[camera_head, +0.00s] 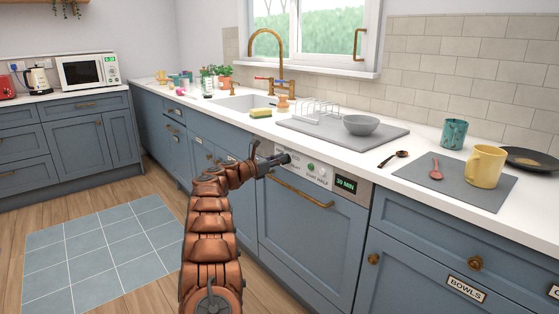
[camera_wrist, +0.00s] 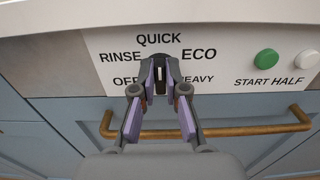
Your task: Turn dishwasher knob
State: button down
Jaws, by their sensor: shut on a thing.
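The dishwasher (camera_head: 305,236) has a blue front, a brass handle (camera_head: 300,191) and a pale control panel (camera_wrist: 110,70) along its top edge. The knob (camera_wrist: 160,76) is dark with a white pointer line, and the line points up toward QUICK in the wrist view. RINSE, ECO, OFF and HEAVY stand around it, the last two partly hidden by my fingers. My gripper (camera_wrist: 160,82) is shut on the knob, one finger on each side. In the head view my gripper (camera_head: 284,158) reaches the panel's left part and hides the knob.
A green button (camera_wrist: 266,58) and a white button (camera_wrist: 307,60) sit right of the knob. A display (camera_head: 346,184) reads 30 MIN. The counter above holds a grey bowl (camera_head: 361,125) and a yellow mug (camera_head: 486,167). The floor around the tiled mat (camera_head: 100,250) is clear.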

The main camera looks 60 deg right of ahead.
jog(key=shift+n+p, duration=0.3)
jog(key=shift+n, duration=0.1)
jog(key=shift+w+r+n+p, duration=0.1)
jog(key=shift+n+p, duration=0.6)
jog(key=shift+n, duration=0.2)
jog(key=n+p, duration=0.1)
jog(key=n, duration=0.1)
jog(key=shift+w+n+p, duration=0.1)
jog(key=shift+n+p, duration=0.25)
jog(key=shift+n, duration=0.05)
jog(key=n+p, duration=0.1)
jog(key=n, duration=0.1)
jog(key=n+p, duration=0.3)
jog(key=n, duration=0.1)
jog(key=shift+w+d+f, duration=0.1)
jog(key=shift+w+f, duration=0.1)
jog(key=shift+f, duration=0.05)
jog(key=n+p, duration=0.1)
jog(key=n, duration=0.1)
jog(key=n+p, duration=0.1)
jog(key=n, duration=0.1)
jog(key=n+p, duration=0.2)
jog(key=shift+f+n, duration=0.3)
jog(key=shift+n, duration=0.1)
jog(key=n+p, duration=0.1)
jog(key=n, duration=0.3)
jog(key=n+p, duration=0.1)
jog(key=shift+f+n+p, duration=0.35)
jog(key=shift+n, duration=0.05)
